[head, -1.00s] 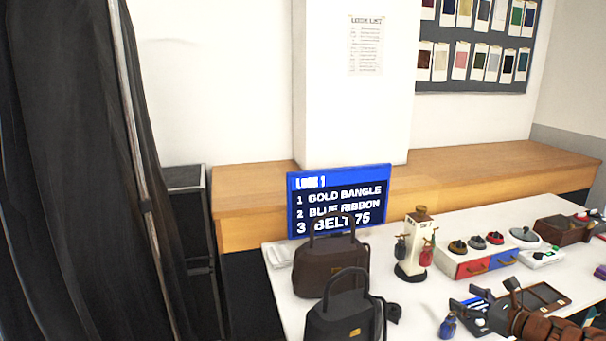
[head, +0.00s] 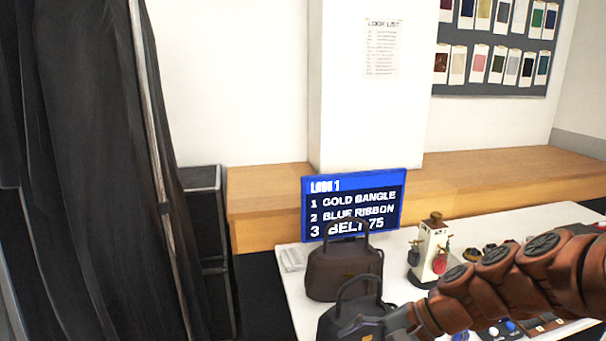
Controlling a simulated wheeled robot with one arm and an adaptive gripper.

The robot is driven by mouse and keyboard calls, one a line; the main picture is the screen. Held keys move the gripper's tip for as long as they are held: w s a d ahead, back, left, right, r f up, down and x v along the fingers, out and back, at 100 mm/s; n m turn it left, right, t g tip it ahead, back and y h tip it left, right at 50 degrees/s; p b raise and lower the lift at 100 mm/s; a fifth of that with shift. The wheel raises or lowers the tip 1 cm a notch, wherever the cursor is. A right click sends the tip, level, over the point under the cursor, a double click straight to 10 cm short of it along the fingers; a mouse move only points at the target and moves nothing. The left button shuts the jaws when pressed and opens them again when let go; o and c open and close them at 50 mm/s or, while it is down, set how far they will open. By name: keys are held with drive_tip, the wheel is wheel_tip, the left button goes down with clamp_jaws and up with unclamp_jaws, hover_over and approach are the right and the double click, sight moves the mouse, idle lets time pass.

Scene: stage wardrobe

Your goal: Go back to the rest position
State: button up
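My copper-coloured arm reaches in from the right edge of the head view, over the table. My gripper (head: 396,321) is at its left end, low in the picture, in front of or beside the black handbag (head: 347,318). Its dark fingers blend with the bag, so I cannot tell whether they are open or shut, or whether they touch the bag. No held item shows.
A brown handbag (head: 342,272) stands behind the black one. A blue-framed sign (head: 352,204) and a small stand with hanging earrings (head: 432,250) are behind on the white table (head: 490,225). My arm hides much of the table's right side. A black curtain (head: 95,170) hangs at left.

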drive_tip(key=s+d+n+g+h, duration=0.1)
drive_tip(key=s+d+n+h, duration=0.1)
drive_tip(key=s, duration=0.5)
drive_tip(key=s+d+f+n+g+h+p, duration=0.1)
drive_tip(key=s+d+n+h, duration=0.2)
drive_tip(key=s, duration=0.4)
drive_tip(key=s+d+n+g+h, duration=0.1)
drive_tip(key=s+d+n+h, duration=0.2)
drive_tip(key=s, duration=0.4)
drive_tip(key=shift+s+f+n+h, duration=0.15)
drive_tip(key=shift+n+h, duration=0.55)
drive_tip(key=shift+h, duration=0.1)
drive_tip(key=shift+c, duration=0.4)
